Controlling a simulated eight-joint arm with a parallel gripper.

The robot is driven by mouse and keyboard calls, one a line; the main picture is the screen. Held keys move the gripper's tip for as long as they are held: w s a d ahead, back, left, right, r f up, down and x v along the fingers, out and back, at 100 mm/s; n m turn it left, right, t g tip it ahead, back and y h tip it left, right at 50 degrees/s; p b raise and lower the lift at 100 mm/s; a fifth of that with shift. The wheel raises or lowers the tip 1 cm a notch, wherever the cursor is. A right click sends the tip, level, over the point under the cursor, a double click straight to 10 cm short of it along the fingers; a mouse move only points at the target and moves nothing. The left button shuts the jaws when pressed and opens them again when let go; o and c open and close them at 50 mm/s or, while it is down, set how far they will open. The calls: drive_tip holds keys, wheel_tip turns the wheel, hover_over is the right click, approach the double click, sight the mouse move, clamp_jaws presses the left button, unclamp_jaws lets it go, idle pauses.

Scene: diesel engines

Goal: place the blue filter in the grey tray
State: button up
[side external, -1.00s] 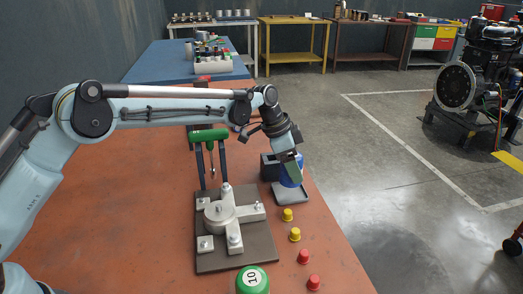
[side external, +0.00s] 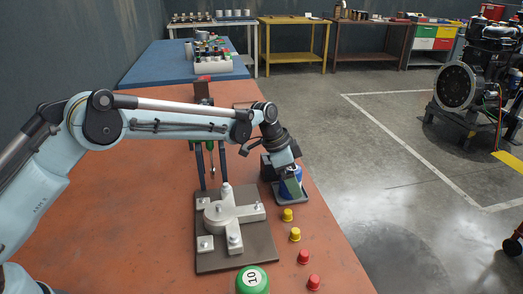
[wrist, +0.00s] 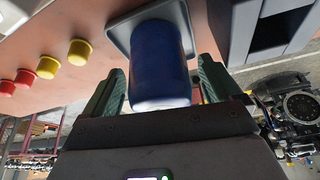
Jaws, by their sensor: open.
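The blue filter (wrist: 157,65) is a blue cylinder at the top centre of the wrist view. It stands on the small grey tray (wrist: 117,37), which also shows in the side view (side external: 290,202) near the bench's right edge. My gripper (side external: 291,184) points down over the tray. Its green fingers lie on both sides of the filter in the wrist view (wrist: 158,88), with the jaws open around it. In the side view one finger hides part of the filter.
A dark grey block (side external: 267,168) stands behind the tray. Yellow caps (side external: 287,215) and red caps (side external: 303,257) line the bench's right edge. A pale cross-shaped fixture (side external: 230,213) on a dark plate is to the left. A green round object (side external: 252,281) is in front.

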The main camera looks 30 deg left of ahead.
drive_tip(key=shift+r, duration=0.1)
drive_tip(key=s+a+r+n+t, duration=0.1)
drive_tip(key=s+a+r+n, duration=0.1)
drive_tip(key=s+a+r, duration=0.45)
drive_tip(key=s+a+r+n+t, duration=0.1)
drive_tip(key=s+a+r, duration=0.15)
drive_tip(key=r, duration=0.65)
drive_tip(key=s+a+f+n+t+y, duration=0.1)
drive_tip(key=s+a+f+n, duration=0.1)
drive_tip(key=s, duration=0.8)
drive_tip(key=s+a+f+n+t+y, duration=0.1)
drive_tip(key=s+a+f+n+y, duration=0.1)
drive_tip(key=s+a+n, duration=0.3)
drive_tip(key=s+n, duration=0.1)
drive_tip(key=s, duration=0.3)
drive_tip(key=shift+s+f+t+y, duration=0.3)
drive_tip(key=shift+s+t, duration=0.05)
drive_tip(key=shift+t, duration=0.05)
